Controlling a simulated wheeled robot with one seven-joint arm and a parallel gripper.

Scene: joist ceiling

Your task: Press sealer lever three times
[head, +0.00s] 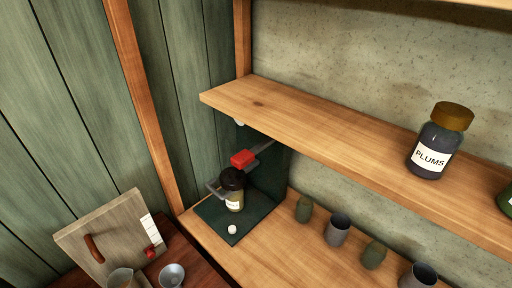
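The sealer stands on the lower shelf, with a dark green base plate (216,214) and a dark upright panel behind it. Its lever has a red grip (242,158) on a grey bar that slopes up to the right. A jar (234,201) with a black top and a pale label stands upright on the plate, just below the red grip. A grey bracket (214,188) reaches to the jar's left side; I cannot tell what it belongs to. A small white knob (232,229) is at the plate's front. My gripper is not in view.
An upper wooden shelf (290,115) overhangs the sealer's right side and bears a plums jar (437,142). Several green and grey cups, one grey cup (338,229) among them, line the lower shelf to the right. A tilted board (98,235) stands at lower left.

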